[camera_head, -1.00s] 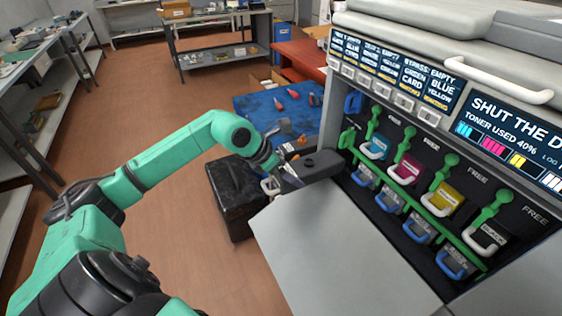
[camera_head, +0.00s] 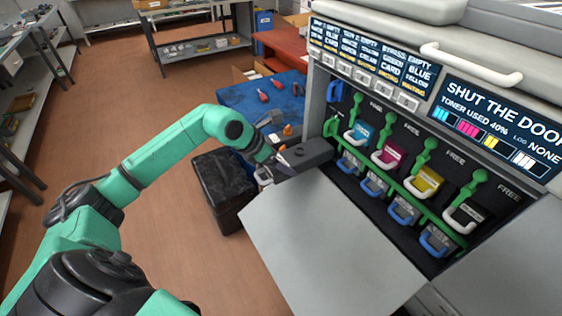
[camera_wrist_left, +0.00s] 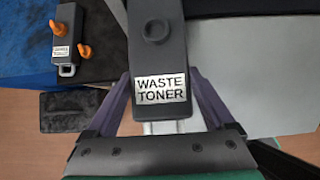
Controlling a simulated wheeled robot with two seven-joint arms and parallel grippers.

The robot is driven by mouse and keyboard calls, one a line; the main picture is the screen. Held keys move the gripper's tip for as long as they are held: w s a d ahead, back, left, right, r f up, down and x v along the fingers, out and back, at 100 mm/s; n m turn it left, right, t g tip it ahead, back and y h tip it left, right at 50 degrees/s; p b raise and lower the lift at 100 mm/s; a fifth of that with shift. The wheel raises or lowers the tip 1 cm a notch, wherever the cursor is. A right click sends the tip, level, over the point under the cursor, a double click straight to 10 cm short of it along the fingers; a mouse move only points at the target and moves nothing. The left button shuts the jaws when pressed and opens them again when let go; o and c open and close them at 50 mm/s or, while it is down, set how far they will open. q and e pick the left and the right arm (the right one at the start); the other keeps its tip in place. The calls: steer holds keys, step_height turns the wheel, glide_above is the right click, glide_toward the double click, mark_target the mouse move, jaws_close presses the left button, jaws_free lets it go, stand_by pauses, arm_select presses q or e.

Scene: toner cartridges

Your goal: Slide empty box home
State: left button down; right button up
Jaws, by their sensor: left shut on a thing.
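A dark grey box labelled WASTE TONER (camera_wrist_left: 160,91) has a round knob on top and a pale handle at its near end. In the head view this box (camera_head: 304,153) lies level at the left end of the printer's open bay (camera_head: 322,98), above the lowered door (camera_head: 330,240). How far its far end is inside is hard to tell. My left gripper (camera_head: 281,163) is shut on its near end, with a finger on each side in the left wrist view (camera_wrist_left: 160,110). My right gripper is out of view.
A black bin (camera_head: 222,190) stands below my left gripper. Coloured cartridges with green levers fill the bay. The screen reads SHUT THE DOOR (camera_head: 500,105).

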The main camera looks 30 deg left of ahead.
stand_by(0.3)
arm_select(q)
steer(key=shift+w+b, duration=0.1)
steer(key=shift+b, duration=0.25)
steer(key=shift+w+d+r, duration=0.1)
steer(key=shift+w+d, duration=0.1)
steer(key=shift+w, duration=0.05)
steer(key=shift+w+d+p, duration=0.45)
steer(key=shift+w, duration=0.25)
